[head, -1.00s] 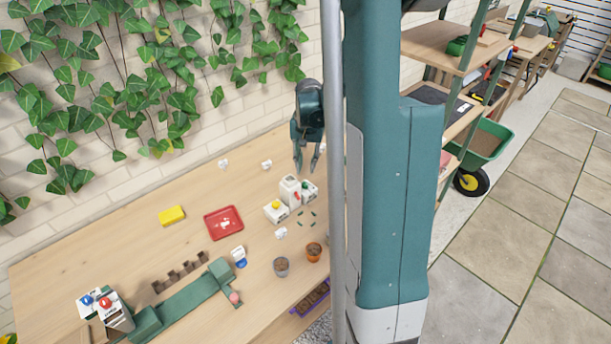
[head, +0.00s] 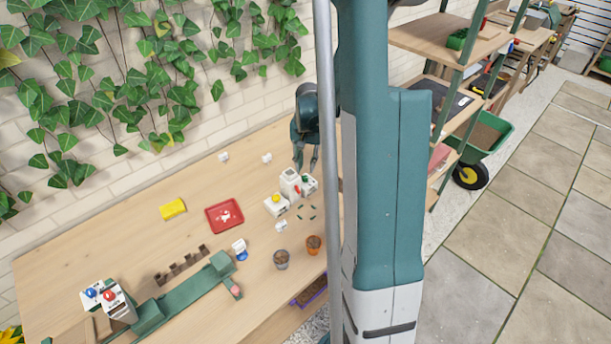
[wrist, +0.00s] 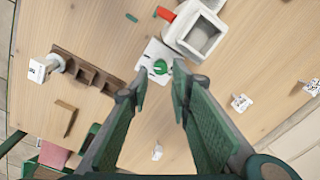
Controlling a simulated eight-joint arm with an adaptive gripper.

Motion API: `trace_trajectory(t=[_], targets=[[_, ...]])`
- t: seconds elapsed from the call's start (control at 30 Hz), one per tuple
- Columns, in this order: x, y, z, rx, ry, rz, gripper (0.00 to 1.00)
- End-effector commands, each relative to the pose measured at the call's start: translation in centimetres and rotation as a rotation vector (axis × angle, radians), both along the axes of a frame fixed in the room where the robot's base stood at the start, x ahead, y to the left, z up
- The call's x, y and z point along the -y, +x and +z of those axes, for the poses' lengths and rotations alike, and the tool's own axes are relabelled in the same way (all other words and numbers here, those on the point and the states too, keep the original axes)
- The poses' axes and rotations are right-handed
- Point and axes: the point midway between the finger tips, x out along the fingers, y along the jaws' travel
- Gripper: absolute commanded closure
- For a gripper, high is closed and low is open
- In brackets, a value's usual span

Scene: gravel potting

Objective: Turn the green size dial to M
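The green size dial (wrist: 160,67) sits on a white box (wrist: 152,58) beside a white hopper (wrist: 197,32) with a red lever. In the head view the dial (head: 305,180) is small, on the right part of the table. My gripper (wrist: 161,80) is open and empty, its two fingertips apart on either side of the dial in the wrist picture. In the head view my gripper (head: 306,166) points down just above the dial. I cannot tell whether the fingers touch it. The dial's size letters are too small to read.
Small white marked blocks are scattered on the table. A brown rack (head: 183,263) is further left.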

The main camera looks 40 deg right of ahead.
Motion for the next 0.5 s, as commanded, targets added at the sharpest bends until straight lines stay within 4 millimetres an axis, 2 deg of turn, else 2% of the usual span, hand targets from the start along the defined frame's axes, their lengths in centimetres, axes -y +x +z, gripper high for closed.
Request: trace_trajectory(t=[0.3, 0.5], targets=[[0.0, 0.1, -3.5, 0.000, 0.000, 0.000, 0.78], [-0.1, 0.2, -5.0, 0.000, 0.000, 0.000, 0.78]])
